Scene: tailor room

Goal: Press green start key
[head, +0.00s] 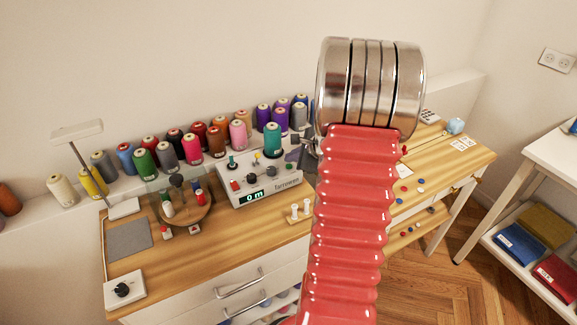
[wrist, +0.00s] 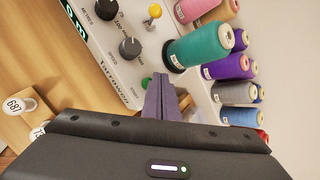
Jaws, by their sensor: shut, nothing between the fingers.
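The white winder unit (head: 262,192) stands on the wooden desk, with a lit "0 m" display and the label "Tarrowen". In the wrist view its top panel (wrist: 112,62) carries dark knobs and a yellow lever. The green start key (wrist: 146,82) shows there as a small green dome near the panel's edge, partly covered by my gripper (wrist: 163,77). The fingers are shut and empty, their tips just right of the key in the picture; I cannot tell whether they touch it. In the head view I cannot make out the key.
A teal spool (wrist: 198,46) stands close beside my fingertips. A round wooden stand (head: 187,212) with small spools is left of the unit. My red arm hides the desk's middle.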

